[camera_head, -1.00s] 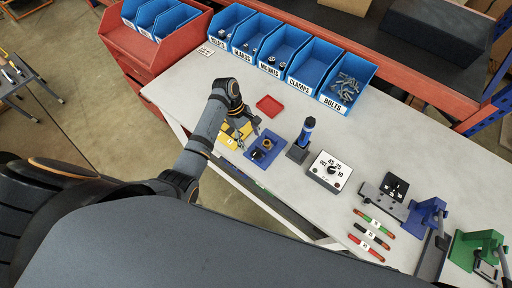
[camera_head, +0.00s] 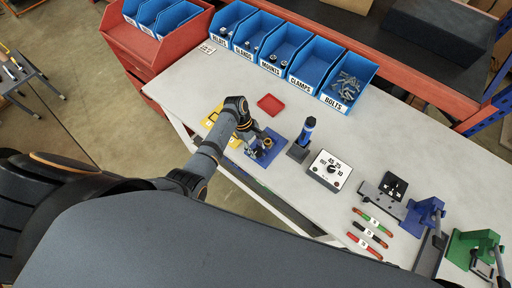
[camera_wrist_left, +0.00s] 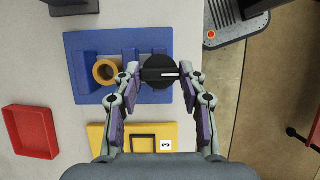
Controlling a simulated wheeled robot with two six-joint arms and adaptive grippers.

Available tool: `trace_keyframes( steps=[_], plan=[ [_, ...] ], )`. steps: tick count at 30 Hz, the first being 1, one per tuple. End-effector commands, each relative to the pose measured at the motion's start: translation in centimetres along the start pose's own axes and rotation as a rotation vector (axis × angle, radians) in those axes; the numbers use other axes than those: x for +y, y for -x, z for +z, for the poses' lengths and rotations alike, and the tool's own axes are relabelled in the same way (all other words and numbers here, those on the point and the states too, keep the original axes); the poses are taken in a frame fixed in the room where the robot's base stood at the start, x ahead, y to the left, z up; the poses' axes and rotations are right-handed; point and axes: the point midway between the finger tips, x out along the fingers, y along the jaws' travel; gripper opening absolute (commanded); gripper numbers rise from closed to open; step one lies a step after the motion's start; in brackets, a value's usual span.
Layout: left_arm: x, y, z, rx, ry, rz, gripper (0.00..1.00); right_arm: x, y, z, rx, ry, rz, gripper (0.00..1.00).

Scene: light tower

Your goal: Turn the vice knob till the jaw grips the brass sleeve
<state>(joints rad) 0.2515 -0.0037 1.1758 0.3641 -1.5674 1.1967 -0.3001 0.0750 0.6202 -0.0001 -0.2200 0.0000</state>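The blue vice (camera_head: 266,179) stands near the table's front edge, and it also shows in the left wrist view (camera_wrist_left: 85,92). The brass sleeve (camera_wrist_left: 107,71) is an upright ring among the vice's blue blocks; whether the jaw touches it I cannot tell. The round black vice knob (camera_wrist_left: 160,85) has a raised bar with a white mark, lying crosswise in the left wrist view. My left gripper (camera_wrist_left: 161,74) is open, with one finger on each side of the knob. In the head view, my left gripper (camera_head: 255,147) partly hides the vice. My right gripper is not in view.
A yellow plate (camera_wrist_left: 101,138) and a red tray (camera_head: 271,104) lie near the vice. A blue-topped device on a dark base (camera_head: 298,152) and a white dial box (camera_head: 325,178) stand to its right. Blue bins (camera_head: 347,83) line the back.

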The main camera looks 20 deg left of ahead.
Motion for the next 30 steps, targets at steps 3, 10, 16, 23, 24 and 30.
trace_keyframes(
  steps=[3, 10, 16, 23, 24, 30],
  plan=[
    [0.01, 0.02, 0.01, 0.000, 0.000, 0.000, 0.10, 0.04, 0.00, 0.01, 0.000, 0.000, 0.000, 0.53],
    [0.05, 0.05, 0.03, 0.000, -0.018, -0.007, 0.10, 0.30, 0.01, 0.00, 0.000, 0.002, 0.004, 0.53],
    [0.17, 0.06, 0.05, -0.001, -0.095, -0.039, 0.10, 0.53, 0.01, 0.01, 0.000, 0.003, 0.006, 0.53],
    [0.31, 0.07, 0.08, -0.001, -0.267, -0.110, 0.10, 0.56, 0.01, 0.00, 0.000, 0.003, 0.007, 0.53],
    [0.35, 0.09, 0.09, -0.001, -0.303, -0.125, 0.10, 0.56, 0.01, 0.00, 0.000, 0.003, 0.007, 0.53],
    [0.45, 0.05, 0.18, -0.002, -0.479, -0.197, 0.10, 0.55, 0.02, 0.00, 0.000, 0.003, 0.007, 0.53]
  ],
)
